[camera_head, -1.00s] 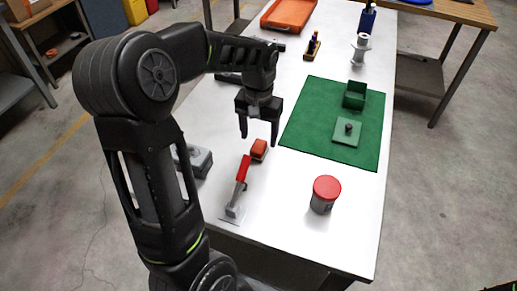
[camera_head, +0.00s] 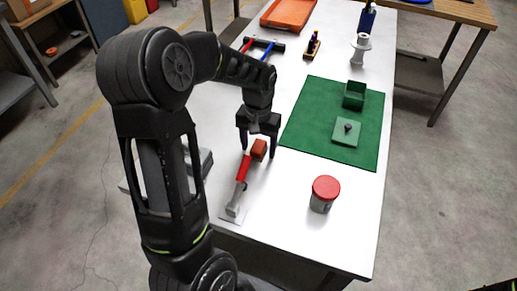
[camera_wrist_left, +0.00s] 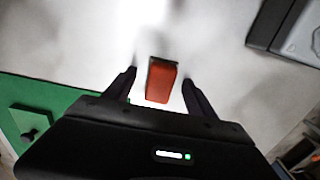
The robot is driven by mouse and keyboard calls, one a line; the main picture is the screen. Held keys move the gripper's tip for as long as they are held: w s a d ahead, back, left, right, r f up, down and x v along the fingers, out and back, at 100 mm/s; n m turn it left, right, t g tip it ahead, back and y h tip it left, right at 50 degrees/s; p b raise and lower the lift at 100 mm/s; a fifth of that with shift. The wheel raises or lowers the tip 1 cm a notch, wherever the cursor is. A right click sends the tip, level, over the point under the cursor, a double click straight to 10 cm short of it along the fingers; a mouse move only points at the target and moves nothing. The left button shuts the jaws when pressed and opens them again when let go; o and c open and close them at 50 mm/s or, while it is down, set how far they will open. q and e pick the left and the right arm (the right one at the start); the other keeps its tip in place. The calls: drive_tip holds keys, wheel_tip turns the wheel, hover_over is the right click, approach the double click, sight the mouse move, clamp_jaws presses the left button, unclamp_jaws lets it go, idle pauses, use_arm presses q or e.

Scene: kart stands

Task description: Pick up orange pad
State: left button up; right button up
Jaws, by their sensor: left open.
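The orange pad (camera_head: 259,149) is a small block on the white table, left of the green mat. My left gripper (camera_head: 258,154) is open and points down at the pad, with its fingers on either side of it in the picture. The left wrist view shows the pad (camera_wrist_left: 161,80) between the two spread fingertips (camera_wrist_left: 160,82), with a gap on each side. I cannot tell how far the fingertips are above the table. My right gripper is not in view.
A red-handled scraper (camera_head: 237,190) lies close to the pad. A red-lidded jar (camera_head: 325,193) stands to the right. The green mat (camera_head: 310,125) holds an open green box (camera_head: 354,94) and a knobbed green plate (camera_head: 345,132). An orange tray (camera_head: 288,13) is at the back.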

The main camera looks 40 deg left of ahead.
sight(259, 145)
use_arm(q)
clamp_jaws()
idle(0.5)
wheel_tip(259, 145, up, 10)
drive_tip(key=shift+b, duration=0.45)
idle(0.6)
